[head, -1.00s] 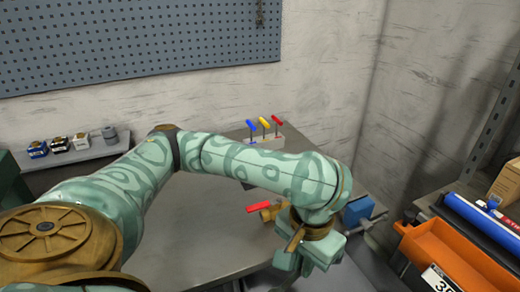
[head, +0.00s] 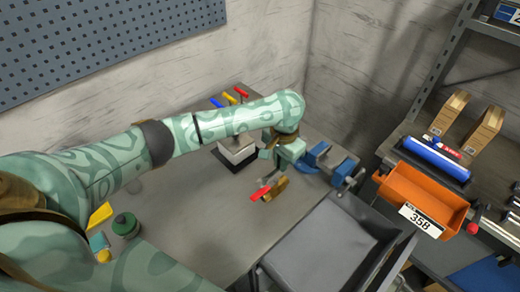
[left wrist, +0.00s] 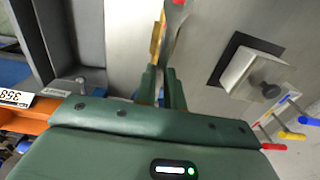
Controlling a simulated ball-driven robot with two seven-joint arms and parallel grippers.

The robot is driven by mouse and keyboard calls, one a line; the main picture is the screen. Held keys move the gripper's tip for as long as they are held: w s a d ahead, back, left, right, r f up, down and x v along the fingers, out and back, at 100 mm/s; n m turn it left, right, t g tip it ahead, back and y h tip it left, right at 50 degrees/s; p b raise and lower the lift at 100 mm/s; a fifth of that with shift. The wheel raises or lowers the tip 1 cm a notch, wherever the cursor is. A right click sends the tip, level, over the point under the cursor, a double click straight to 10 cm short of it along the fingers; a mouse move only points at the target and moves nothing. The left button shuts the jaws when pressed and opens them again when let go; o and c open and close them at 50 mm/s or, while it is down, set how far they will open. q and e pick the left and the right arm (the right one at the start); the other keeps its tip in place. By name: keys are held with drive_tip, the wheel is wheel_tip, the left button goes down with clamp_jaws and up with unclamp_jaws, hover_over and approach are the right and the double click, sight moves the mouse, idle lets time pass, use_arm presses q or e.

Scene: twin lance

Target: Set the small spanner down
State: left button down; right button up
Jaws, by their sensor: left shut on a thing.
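My left gripper (head: 280,170) hangs over the table, pointing down, near its right side. It is shut on a slim brass-coloured piece, which I take for the small spanner (head: 278,188); it also shows beyond the fingers in the left wrist view (left wrist: 157,38). A red handle (head: 260,194) lies just beside it on the table, and its tip shows at the top of the left wrist view (left wrist: 178,2). I cannot tell whether the spanner touches the table. My right gripper is not in view.
A blue vise (head: 330,160) stands close right of the gripper. A pale block (head: 236,150) on a dark mat and T-handled keys (head: 230,97) are behind. A grey bin (head: 318,245) and an orange bin (head: 420,195) are at right. The table's front middle (head: 205,225) is clear.

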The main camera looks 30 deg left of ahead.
sight(261, 168)
use_arm(q)
drive_tip(key=w+a+f+b, duration=0.1)
drive_tip(key=a+f+b, duration=0.1)
drive_tip(key=w+a+f+b, duration=0.2)
drive_tip(key=a+f, duration=0.1)
drive_tip(key=w+a+f+b, duration=0.2)
drive_tip(key=a, duration=0.1)
drive_tip(key=shift+w+f, duration=0.15)
drive_tip(key=shift+f, duration=0.2)
drive_tip(key=shift+w+a+f, duration=0.25)
drive_tip(key=shift+a+f, duration=0.05)
drive_tip(key=shift+a, duration=0.05)
drive_tip(key=f+b, duration=0.2)
drive_tip(key=f, duration=0.1)
drive_tip(key=shift+w+a+f, duration=0.1)
drive_tip(key=shift+a+f, duration=0.1)
drive_tip(key=shift+f, duration=0.1)
drive_tip(key=shift+w, duration=0.1)
drive_tip(key=c, duration=1.5)
unclamp_jaws()
drive_tip(key=shift+f, duration=0.1)
